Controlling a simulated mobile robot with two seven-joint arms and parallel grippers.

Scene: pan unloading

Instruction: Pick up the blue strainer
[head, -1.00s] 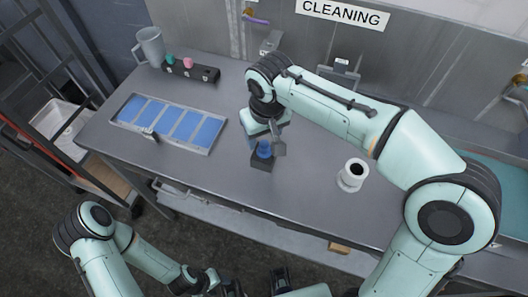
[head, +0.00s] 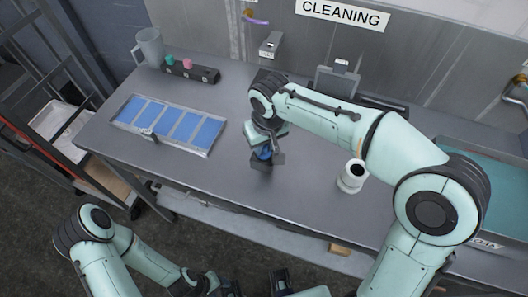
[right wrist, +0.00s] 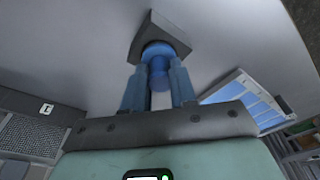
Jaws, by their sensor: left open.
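The blue strainer (head: 264,153) is a blue round piece with a dark, square-edged part below it, near the middle of the table. My right gripper (head: 266,148) is over it, pointing down. In the right wrist view the blue strainer (right wrist: 157,50) lies between the two fingers (right wrist: 159,88), which flank its narrow blue part closely and look shut on it. A dark smudge shows just below it on the table, so it seems slightly raised. My left gripper (head: 254,287) is open and empty at the bottom edge, away from the table, partly cut off.
A tray with blue panels (head: 172,123) lies on the table (head: 220,182) to the left. A clear jug (head: 150,47) and a dark rack with coloured pegs (head: 190,70) stand behind. A white cylinder (head: 352,176) stands to the right. A teal basin (head: 490,190) is at far right.

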